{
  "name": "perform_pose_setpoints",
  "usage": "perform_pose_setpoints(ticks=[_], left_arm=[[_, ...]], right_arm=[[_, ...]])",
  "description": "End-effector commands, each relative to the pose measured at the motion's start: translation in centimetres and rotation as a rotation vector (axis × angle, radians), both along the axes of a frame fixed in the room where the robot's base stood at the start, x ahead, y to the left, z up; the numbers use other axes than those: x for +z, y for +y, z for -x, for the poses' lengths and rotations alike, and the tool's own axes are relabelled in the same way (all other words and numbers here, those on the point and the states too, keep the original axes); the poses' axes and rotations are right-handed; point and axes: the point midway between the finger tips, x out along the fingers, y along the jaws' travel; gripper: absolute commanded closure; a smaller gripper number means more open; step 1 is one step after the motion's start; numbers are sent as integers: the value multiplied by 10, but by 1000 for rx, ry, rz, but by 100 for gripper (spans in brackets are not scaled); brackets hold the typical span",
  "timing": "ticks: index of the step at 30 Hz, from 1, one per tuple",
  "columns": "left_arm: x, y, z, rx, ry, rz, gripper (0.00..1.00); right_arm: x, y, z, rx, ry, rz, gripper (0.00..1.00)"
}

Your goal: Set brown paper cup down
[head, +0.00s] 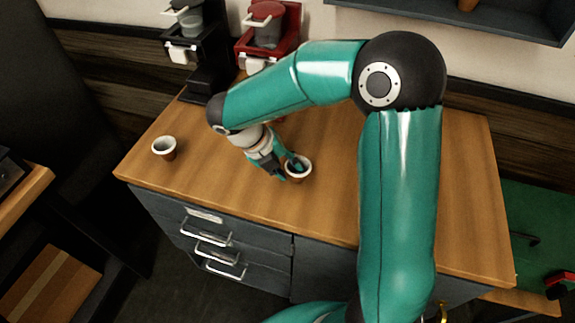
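A brown paper cup (299,177) with a pale rim is upright at the front middle of the wooden counter. My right gripper (289,168) reaches down to it from the upper left. One finger is inside the cup's mouth and the other is outside its left wall, so the gripper appears shut on the wall. Whether the cup's base touches the counter is hard to tell. A second, similar brown cup (166,153) stands upright at the counter's left, apart from the gripper. My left gripper is not in view.
A black brewer (208,75) and a red brewer (270,35) stand at the counter's back left. The wooden counter (220,185) is clear between the two cups. Grey drawers with metal handles (212,237) are below its front edge. My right arm covers the counter's right part.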

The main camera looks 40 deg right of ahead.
Motion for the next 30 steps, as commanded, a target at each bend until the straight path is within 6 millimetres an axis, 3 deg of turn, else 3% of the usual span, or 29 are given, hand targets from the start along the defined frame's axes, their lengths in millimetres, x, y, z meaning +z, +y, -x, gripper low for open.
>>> perform_pose_setpoints(ticks=[8,21,30], left_arm=[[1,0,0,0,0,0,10],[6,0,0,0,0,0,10],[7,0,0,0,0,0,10]], right_arm=[[11,5,-4,0,-4,1,65],[83,41,-20,3,-4,0,65],[106,51,-25,0,-2,0,65]])
